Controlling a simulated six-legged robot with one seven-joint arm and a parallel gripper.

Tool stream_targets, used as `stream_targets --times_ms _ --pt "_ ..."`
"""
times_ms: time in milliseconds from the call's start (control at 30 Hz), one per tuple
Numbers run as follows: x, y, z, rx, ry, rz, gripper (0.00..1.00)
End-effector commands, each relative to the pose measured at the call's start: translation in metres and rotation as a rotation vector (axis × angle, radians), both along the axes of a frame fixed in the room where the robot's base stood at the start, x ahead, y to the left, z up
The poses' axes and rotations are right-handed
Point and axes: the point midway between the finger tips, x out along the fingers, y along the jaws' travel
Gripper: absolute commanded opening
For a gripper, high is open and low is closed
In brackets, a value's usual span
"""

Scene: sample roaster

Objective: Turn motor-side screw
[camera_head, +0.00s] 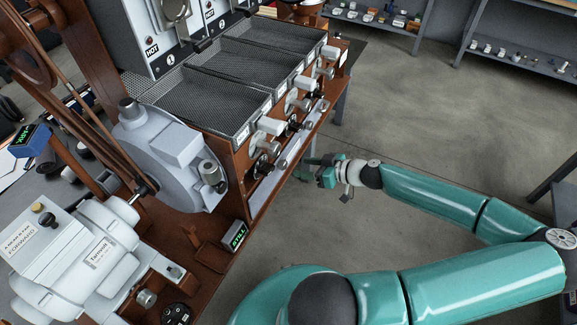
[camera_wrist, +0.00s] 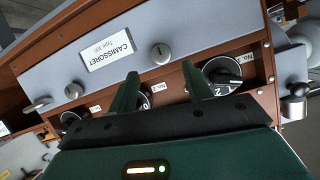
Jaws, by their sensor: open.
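My gripper (camera_head: 310,170) is open and empty, close in front of the roaster's wooden side. In the wrist view its two green fingers (camera_wrist: 160,85) stand apart, pointing at the silver panel (camera_wrist: 205,48) with a CAMISSORET nameplate (camera_wrist: 107,50). A round slotted screw head (camera_wrist: 160,53) shows just beyond the gap between the fingers. A second round screw (camera_wrist: 73,90) and a wing-shaped handle (camera_wrist: 38,103) are on the panel further left. I cannot tell which one is the motor-side screw. The white motor (camera_head: 95,250) stands at lower left in the head view, well away from my gripper.
Mesh trays (camera_head: 205,103) lie above. A small STILL display (camera_head: 235,236) is near the motor.

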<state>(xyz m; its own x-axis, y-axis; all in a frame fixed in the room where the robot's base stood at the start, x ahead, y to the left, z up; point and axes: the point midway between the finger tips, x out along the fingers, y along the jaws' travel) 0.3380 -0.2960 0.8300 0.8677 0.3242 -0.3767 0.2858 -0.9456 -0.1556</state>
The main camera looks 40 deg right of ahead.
Motion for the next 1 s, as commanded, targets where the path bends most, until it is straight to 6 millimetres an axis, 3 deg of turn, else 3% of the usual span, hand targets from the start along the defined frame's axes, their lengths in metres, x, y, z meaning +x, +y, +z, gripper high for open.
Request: stream_targets --times_ms 100,300,667,700,900,1000 --pt "0.022 0.011 -0.009 0.002 0.0 0.007 0.5" --pt "0.047 0.021 -0.02 0.001 0.0 0.005 0.5" --pt "0.055 0.024 -0.023 0.0 0.002 0.002 0.5" --pt "0.055 0.024 -0.023 0.0 0.002 0.002 0.48" --pt "0.055 0.024 -0.023 0.0 0.002 0.001 0.09" --pt "0.055 0.024 -0.023 0.0 0.002 0.001 0.06"
